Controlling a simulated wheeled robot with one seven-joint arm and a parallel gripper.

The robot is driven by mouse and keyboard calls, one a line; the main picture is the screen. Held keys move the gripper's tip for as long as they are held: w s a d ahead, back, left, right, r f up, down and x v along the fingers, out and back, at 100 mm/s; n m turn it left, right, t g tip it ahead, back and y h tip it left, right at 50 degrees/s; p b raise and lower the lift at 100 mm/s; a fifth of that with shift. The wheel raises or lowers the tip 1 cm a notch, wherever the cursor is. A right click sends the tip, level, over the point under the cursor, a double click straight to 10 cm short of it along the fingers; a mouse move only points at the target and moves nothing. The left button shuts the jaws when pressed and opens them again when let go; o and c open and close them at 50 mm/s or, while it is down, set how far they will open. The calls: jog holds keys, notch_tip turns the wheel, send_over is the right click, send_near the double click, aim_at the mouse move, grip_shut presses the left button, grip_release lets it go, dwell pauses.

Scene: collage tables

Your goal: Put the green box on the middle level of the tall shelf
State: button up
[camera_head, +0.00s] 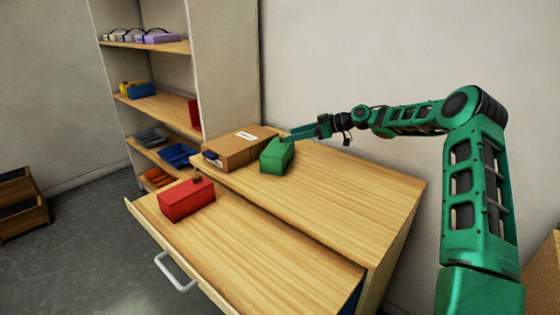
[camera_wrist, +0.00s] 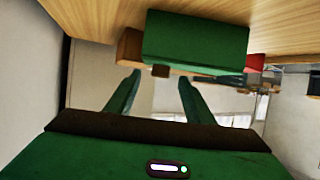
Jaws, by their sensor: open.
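The green box (camera_head: 277,157) sits on the wooden cabinet top, beside a brown cardboard box. In the wrist view the green box (camera_wrist: 195,42) lies just beyond my fingertips, with a small brown knob on it. My gripper (camera_head: 296,133) is open and empty, just behind and above the green box, its fingers pointing left. In the wrist view my gripper (camera_wrist: 160,78) has its two green fingers apart with nothing between them. The tall shelf (camera_head: 228,65) stands at the back left. Its middle level (camera_head: 168,109) holds blue and yellow items at the left and a red item at the right.
The brown cardboard box (camera_head: 240,148) stands left of the green box. A red box (camera_head: 187,199) sits on the lower, pulled-out wooden surface (camera_head: 255,240), which has a white handle (camera_head: 176,271). The cabinet top (camera_head: 350,190) is clear to the right. Wooden bins (camera_head: 22,205) stand at far left.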

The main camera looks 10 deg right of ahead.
aim_at(284, 136)
jog(key=x, duration=0.4)
jog(key=shift+w+a, duration=0.1)
jog(key=shift+w, duration=0.05)
jog(key=shift+r, duration=0.1)
grip_shut()
